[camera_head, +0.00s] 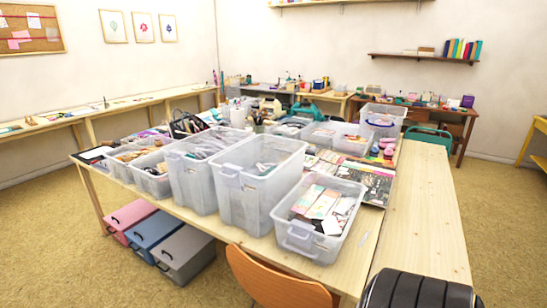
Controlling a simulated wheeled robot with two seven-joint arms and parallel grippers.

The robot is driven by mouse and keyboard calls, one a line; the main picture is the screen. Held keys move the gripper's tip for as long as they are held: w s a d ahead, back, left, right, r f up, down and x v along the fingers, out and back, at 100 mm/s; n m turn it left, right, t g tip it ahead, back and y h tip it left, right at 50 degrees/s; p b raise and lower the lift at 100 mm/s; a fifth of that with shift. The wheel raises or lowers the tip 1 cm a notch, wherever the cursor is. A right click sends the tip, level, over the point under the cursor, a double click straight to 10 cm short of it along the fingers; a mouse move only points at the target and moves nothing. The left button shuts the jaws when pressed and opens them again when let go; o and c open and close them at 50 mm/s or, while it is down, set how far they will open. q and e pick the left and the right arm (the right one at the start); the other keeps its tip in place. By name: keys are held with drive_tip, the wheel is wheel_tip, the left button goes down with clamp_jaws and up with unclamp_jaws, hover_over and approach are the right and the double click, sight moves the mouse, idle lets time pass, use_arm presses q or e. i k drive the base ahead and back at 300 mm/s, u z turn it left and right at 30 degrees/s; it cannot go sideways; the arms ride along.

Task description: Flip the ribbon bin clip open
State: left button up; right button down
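Several clear plastic bins stand on the wooden table. A tall bin (248,205) at the middle has a clip-like handle (231,176) on its near left side. Another tall bin (192,187) stands left of it. A lower bin (280,220) on the right holds flat patterned cards and has a similar clip-like part (300,236) on its near end. I cannot tell which bin holds ribbon; the contents of the tall bins are blurred. I cannot make out whether any clip is open or shut. Neither of my grippers is in view.
An orange chair back (278,282) and a black ribbed rounded shape (418,292) stand at the near edge. The right part of the tabletop (425,205) is bare. Pink, blue and grey boxes (184,255) sit under the table. Smaller bins (152,182) crowd the left.

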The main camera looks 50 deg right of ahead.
sight(231, 173)
drive_tip(key=z, duration=0.6)
drive_tip(key=i, duration=0.85)
drive_tip(key=z, duration=0.45)
